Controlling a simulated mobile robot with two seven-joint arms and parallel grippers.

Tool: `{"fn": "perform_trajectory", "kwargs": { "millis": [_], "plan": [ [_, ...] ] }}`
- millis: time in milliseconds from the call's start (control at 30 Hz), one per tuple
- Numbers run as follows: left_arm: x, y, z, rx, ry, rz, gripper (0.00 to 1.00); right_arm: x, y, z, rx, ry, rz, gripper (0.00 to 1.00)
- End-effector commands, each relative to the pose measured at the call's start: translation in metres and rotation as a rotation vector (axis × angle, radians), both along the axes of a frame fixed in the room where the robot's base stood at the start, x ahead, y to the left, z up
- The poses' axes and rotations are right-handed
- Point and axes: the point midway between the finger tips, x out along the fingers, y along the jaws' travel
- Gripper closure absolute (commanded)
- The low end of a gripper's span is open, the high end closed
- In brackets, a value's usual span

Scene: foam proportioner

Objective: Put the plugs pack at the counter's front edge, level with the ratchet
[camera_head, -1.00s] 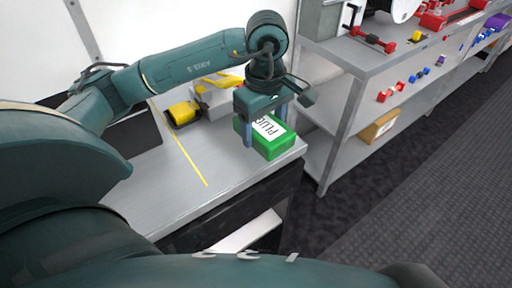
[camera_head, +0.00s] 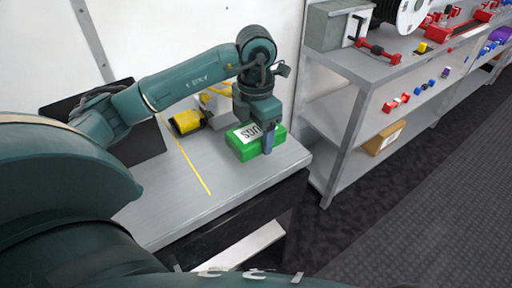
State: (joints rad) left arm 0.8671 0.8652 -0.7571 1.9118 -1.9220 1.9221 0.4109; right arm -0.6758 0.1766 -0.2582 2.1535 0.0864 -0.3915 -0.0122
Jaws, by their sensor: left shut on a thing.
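The plugs pack is a green box (camera_head: 243,151) with a white label, partly readable, near the right end of the grey counter (camera_head: 180,207). My left gripper (camera_head: 256,143) is above it with its fingers down around the box, shut on it. The box is at or just above the counter top; I cannot tell whether it touches. The gripper hides part of the label and box. I cannot make out the ratchet for certain. My right gripper is not in view.
A yellow line (camera_head: 186,155) crosses the counter. The front of the counter is clear. A grey shelf unit (camera_head: 345,75) with red and blue parts stands to the right.

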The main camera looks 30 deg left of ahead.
Motion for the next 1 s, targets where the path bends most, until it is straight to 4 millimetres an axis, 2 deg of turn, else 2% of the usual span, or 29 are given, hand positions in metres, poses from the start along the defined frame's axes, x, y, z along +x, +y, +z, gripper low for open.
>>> {"fn": "perform_trajectory", "kwargs": {
  "millis": [167,400,767,800,1000],
  "plan": [
    [0.000,0.000,-0.014,0.000,0.001,-0.001,0.59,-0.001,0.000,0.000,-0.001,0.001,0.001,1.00],
    [0.000,0.000,-0.045,0.000,0.001,-0.002,0.59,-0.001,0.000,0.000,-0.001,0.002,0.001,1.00],
    [0.000,0.000,-0.050,0.000,-0.002,-0.003,0.59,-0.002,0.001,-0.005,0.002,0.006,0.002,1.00],
    [0.000,0.000,-0.049,0.000,-0.001,-0.003,0.30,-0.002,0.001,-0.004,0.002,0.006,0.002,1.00],
    [0.000,0.000,-0.049,0.000,-0.001,-0.003,0.13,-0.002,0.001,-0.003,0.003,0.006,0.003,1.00]
  ]
}}
